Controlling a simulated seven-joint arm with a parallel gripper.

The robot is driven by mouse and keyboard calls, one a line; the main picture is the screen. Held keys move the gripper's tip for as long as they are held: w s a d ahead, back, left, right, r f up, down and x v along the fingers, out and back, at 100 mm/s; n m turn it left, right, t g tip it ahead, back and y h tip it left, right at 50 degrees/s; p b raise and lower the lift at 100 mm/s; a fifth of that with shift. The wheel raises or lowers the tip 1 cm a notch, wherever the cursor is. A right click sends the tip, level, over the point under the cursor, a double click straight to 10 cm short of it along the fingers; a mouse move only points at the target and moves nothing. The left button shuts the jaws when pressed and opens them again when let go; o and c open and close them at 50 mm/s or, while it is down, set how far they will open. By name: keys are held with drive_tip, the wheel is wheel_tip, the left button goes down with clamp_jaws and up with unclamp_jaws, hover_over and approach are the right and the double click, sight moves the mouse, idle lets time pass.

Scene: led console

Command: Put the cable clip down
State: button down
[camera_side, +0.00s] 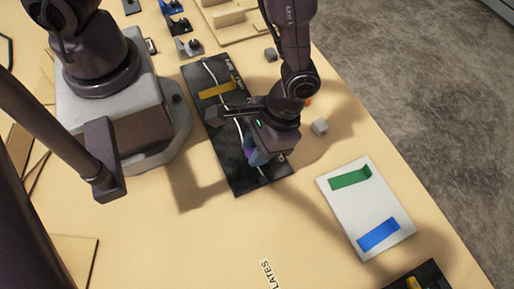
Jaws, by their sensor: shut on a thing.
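My gripper (256,147) is over the lower half of a black board (240,183), pointing down. It is shut on a small purple-blue piece (253,158), which looks like the cable clip. The gripper hides much of the piece, and I cannot tell whether it touches the board. A white cable (212,75) runs lengthwise along the board. A yellow bar-shaped piece (215,90) lies across the cable in the board's upper half.
A white panel (350,207) with a green slot (350,179) and a blue slot (378,234) lies at the right. Another dark board (430,276) is at the lower right. The table's lower middle is mostly clear.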

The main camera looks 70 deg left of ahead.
drive_tip(key=shift+f, duration=0.55)
drive_tip(key=shift+f, duration=0.45)
drive_tip(key=c, duration=0.9)
unclamp_jaws()
drive_tip(key=shift+c, duration=0.2)
drive_tip(key=shift+r, duration=0.1)
